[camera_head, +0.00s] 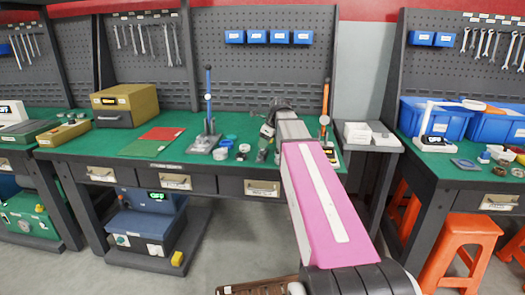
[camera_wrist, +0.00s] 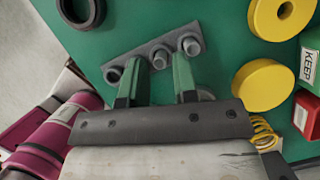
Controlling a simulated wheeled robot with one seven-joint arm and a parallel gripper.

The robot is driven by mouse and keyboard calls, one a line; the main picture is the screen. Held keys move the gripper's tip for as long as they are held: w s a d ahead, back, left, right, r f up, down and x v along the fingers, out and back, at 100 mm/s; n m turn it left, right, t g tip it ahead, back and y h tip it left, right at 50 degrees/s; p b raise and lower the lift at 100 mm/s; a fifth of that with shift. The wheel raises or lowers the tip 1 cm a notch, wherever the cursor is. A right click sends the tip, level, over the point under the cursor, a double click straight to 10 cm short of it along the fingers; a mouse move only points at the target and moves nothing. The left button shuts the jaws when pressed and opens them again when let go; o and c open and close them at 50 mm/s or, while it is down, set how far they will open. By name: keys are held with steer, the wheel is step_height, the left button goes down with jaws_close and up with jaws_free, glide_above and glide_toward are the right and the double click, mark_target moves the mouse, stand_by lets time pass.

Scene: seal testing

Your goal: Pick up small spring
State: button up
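A small yellow coil spring (camera_wrist: 263,138) shows in the wrist view at the lower right, just right of my gripper's dark base bar and partly hidden near it. I cannot pick it out in the head view. My gripper (camera_wrist: 160,62) has its two fingers apart, with nothing held between them. The fingertips are over or beside a grey metal plate with round pegs (camera_wrist: 153,54), and I cannot tell whether they touch it. In the head view my gripper (camera_head: 267,135) is low over the green workbench (camera_head: 110,152), partly hidden by my arm.
Yellow discs (camera_wrist: 263,84), a box marked KEEP (camera_wrist: 308,65) and a red box (camera_wrist: 305,113) lie right in the wrist view. A dark ring (camera_wrist: 80,10) is at upper left. An orange upright stand (camera_head: 325,105) and a blue one (camera_head: 208,100) rise from the bench.

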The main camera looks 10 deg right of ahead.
steer(key=shift+w+a+f, duration=0.15)
steer(key=shift+a+f, duration=0.1)
steer(key=shift+f, duration=0.4)
jaws_close()
steer(key=shift+r, duration=0.1)
